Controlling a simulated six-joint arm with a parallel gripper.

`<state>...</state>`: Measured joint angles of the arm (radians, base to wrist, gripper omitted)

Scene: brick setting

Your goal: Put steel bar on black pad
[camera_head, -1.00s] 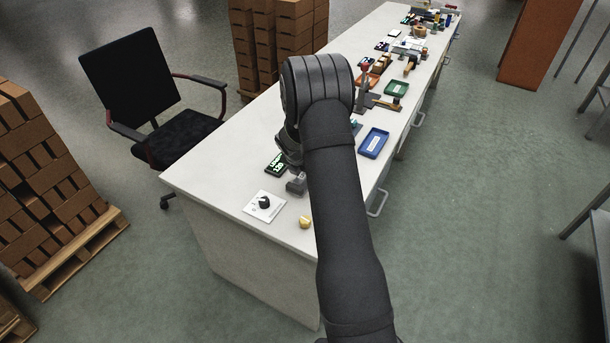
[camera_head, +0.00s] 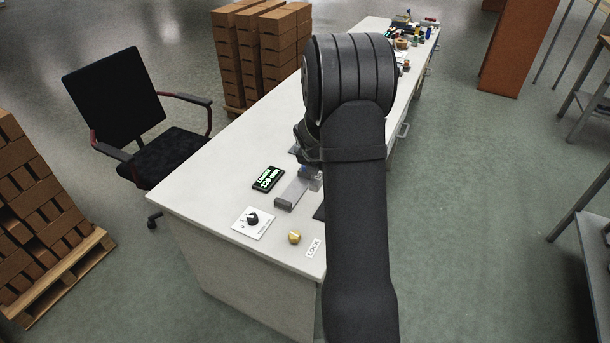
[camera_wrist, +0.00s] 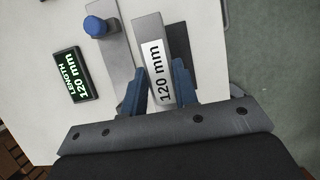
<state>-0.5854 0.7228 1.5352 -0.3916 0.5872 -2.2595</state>
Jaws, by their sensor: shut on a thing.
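The steel bar (camera_wrist: 150,38) is a flat grey bar with a white "120 mm" label, seen in the wrist view. My gripper (camera_wrist: 161,84) is shut on it, with one blue finger on each long side. A dark flat surface (camera_wrist: 207,50), probably the black pad, shows right of the bar in the wrist view. I cannot tell whether the bar touches it. In the head view a small dark patch (camera_head: 320,212) shows beside my arm, which hides most of the bar and gripper.
A grey rail (camera_wrist: 115,62) with a blue knob (camera_wrist: 95,26) lies left of the bar. A display (camera_wrist: 72,76) reads "LENGTH 120 mm". A dial plate (camera_head: 253,222), yellow knob (camera_head: 294,237) and LOCK label (camera_head: 314,248) sit at the table's near end.

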